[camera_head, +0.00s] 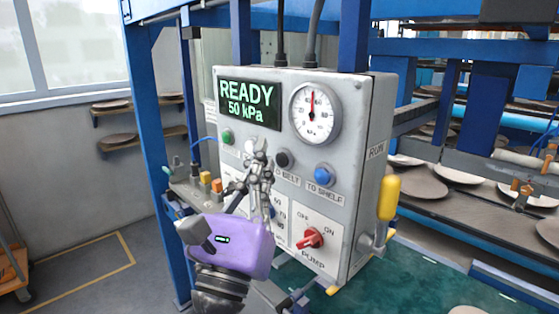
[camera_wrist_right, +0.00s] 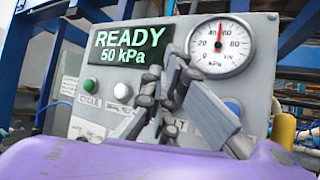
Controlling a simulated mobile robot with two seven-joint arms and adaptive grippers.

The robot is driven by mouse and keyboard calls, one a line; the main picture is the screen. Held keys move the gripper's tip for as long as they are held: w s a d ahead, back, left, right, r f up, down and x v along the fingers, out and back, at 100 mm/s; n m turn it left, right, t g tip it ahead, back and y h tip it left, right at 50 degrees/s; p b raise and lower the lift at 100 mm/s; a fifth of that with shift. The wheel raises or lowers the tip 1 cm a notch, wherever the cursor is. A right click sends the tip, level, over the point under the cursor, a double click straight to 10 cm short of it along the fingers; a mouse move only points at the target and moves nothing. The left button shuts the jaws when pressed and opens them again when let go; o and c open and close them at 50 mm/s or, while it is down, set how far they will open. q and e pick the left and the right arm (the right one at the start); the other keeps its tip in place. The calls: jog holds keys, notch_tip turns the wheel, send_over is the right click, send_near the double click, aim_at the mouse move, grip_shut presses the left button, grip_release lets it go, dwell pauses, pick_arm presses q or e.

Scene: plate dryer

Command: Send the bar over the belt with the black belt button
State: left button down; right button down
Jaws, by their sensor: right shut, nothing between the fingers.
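The grey control box (camera_head: 345,90) fills the middle of the head view. Its black belt button (camera_head: 283,160) sits below the screen, above a label partly covered by my gripper. My right gripper (camera_head: 258,152) is shut and empty, in front of the panel just left of the black button; I cannot tell whether it touches the panel. In the right wrist view the shut fingers (camera_wrist_right: 165,80) cover the black button's place. The screen (camera_head: 249,104) reads READY 50 kPa. I cannot pick out the bar for certain. My left gripper is not in view.
A blue button (camera_head: 325,176) labelled TO SHELF is right of the black one; a green button (camera_head: 227,137) is left. A white button (camera_wrist_right: 122,92) shows in the wrist view. Below are the red pump knob (camera_head: 310,239) and, at the right side, a yellow-handled lever (camera_head: 389,198).

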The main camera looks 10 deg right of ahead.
jog(key=shift+d, duration=0.1)
jog(key=shift+w+d, duration=0.25)
